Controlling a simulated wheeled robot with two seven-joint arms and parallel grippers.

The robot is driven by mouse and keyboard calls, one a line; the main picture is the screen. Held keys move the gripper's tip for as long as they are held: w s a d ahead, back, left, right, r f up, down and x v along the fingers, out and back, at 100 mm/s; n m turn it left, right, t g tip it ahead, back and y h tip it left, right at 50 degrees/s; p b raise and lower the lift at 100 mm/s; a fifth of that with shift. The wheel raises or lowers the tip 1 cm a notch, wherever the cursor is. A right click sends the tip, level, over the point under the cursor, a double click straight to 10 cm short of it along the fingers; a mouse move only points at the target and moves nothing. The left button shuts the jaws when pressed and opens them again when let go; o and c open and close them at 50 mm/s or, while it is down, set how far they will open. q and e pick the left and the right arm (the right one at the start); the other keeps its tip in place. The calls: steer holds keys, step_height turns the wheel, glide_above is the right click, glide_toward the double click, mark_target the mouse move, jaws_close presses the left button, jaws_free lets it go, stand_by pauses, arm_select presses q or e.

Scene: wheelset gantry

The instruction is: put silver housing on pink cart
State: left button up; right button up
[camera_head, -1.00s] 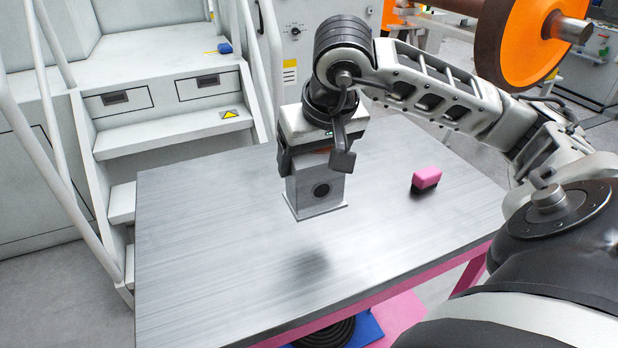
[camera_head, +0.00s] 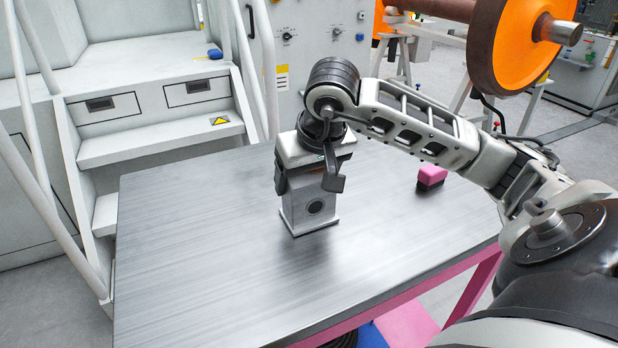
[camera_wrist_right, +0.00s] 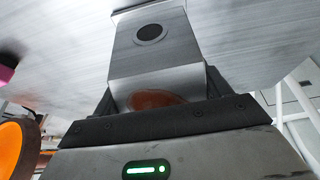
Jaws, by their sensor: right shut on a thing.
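The silver housing (camera_head: 309,222) is a grey block with a round dark hole in its face and a flanged base. My right gripper (camera_head: 309,182) is shut on its upper part from above and holds it upright. The pink cart has a brushed metal top (camera_head: 200,250) and pink legs. The housing is over the middle of this top, its base very close to the surface; I cannot tell whether it touches. In the right wrist view the housing (camera_wrist_right: 175,65) sits between the fingers, and an orange-brown patch shows near them. My left gripper is not in view.
A small pink and black block (camera_head: 432,176) lies on the cart's right side. White steps with handrails (camera_head: 150,145) stand behind left. An orange wheel on an axle (camera_head: 515,45) is at the upper right. The cart top's left and front are clear.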

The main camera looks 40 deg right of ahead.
steer(key=shift+f+b, duration=0.25)
steer(key=shift+b, duration=0.05)
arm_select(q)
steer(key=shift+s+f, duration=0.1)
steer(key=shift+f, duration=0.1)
arm_select(e)
steer(key=o, duration=1.1)
steer(key=shift+r, duration=0.1)
steer(key=shift+r+p, duration=0.2)
steer(key=shift+p, duration=0.1)
arm_select(q)
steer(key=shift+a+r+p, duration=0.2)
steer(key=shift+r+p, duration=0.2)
steer(key=shift+p, duration=0.4)
arm_select(e)
steer(key=v, duration=1.2)
